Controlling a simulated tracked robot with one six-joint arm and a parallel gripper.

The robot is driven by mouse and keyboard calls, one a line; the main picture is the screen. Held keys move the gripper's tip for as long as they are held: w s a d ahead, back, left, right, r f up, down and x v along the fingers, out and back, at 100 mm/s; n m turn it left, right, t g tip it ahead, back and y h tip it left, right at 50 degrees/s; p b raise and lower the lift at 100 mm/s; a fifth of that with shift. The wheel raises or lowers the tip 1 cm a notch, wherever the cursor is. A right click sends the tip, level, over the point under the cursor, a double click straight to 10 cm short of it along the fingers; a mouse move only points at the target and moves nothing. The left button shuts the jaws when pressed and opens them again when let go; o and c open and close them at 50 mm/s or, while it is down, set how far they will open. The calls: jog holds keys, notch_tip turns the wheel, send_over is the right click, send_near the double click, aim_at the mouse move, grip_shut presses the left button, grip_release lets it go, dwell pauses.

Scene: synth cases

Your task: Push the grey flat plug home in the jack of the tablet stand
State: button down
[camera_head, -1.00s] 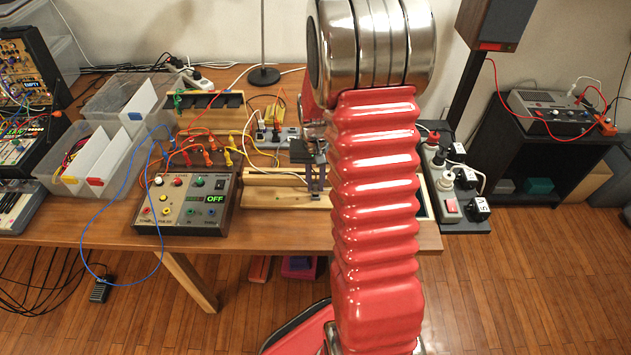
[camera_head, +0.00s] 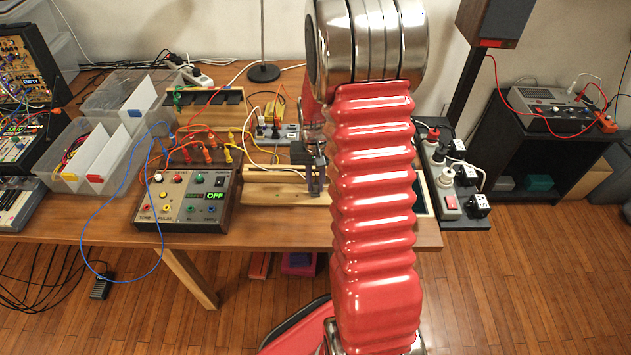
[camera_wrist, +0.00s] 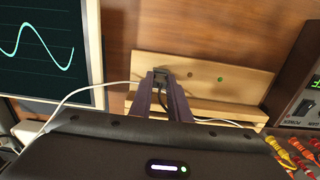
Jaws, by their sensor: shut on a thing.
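The tablet stand (camera_head: 270,192) is a pale wooden block with a ledge near the table's front edge. It also shows in the wrist view (camera_wrist: 240,88), with a dark hole and a green dot on its face. My gripper (camera_head: 316,180) is at the stand's right part, its two dark fingers pointing down. In the wrist view my gripper (camera_wrist: 160,80) is shut on the small grey plug (camera_wrist: 160,73), which lies against the stand's face. A dark lead bends down from it between the fingers. The jack is hidden behind plug and fingertips; I cannot tell how deep the plug sits.
A control box (camera_head: 188,197) reading OFF stands left of the stand, with coloured leads and a blue cable loop (camera_head: 88,225). In the wrist view a screen (camera_wrist: 45,45) with a sine trace is at the left, and a white cable (camera_wrist: 95,88) runs behind my fingers. My red arm hides the table's right part.

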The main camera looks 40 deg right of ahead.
aim_at(316, 184)
jog(key=shift+f, duration=0.1)
jog(key=c, duration=1.6)
grip_release()
notch_tip(316, 184, up, 14)
jog(key=shift+f, duration=0.1)
